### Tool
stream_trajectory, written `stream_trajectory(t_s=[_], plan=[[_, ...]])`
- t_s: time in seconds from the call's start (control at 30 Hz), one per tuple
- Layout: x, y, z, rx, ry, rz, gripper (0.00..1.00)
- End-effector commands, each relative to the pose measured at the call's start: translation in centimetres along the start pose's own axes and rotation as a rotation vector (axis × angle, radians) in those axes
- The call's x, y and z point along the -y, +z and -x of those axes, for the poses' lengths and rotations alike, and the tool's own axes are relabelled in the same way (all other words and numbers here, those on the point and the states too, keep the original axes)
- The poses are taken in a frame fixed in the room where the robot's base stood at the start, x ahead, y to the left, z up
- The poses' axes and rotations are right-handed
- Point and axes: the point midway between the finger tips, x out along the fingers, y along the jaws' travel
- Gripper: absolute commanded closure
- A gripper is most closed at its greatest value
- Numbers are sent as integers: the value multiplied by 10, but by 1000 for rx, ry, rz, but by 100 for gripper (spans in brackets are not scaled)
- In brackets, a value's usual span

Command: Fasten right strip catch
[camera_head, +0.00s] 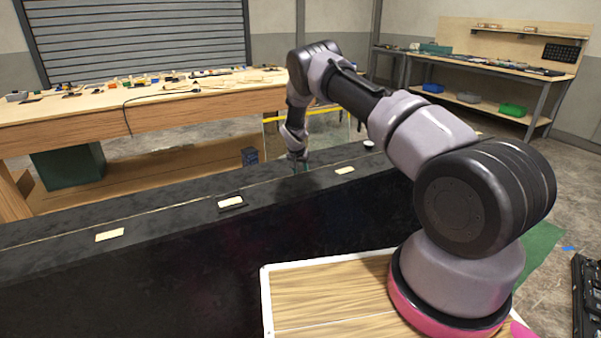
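A long black console (150,285) runs across the view, with a thin pale strip line (150,213) along its top. My gripper (301,165) points down at the console top, between the middle and right plates and close to the strip line. A small teal bit shows at its tip. The fingers are too small to tell open from shut. I cannot make out the right strip catch; it may be hidden at the gripper.
A dark blue block (249,156) stands behind the console. A long wooden workbench (60,138) with many small parts is behind at left; a shelved bench (480,68) is at back right.

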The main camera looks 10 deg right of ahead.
Motion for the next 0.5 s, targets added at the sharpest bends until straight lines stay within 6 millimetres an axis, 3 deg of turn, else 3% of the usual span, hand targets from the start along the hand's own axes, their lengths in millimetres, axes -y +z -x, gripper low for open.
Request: stream_trajectory(t_s=[0.2,0.3,0.33,0.5], plan=[[0,0,0,0,0,0,54],[0,0,0,0,0,0,92],[0,0,0,0,0,0,100],[0,0,0,0,0,0,100]])
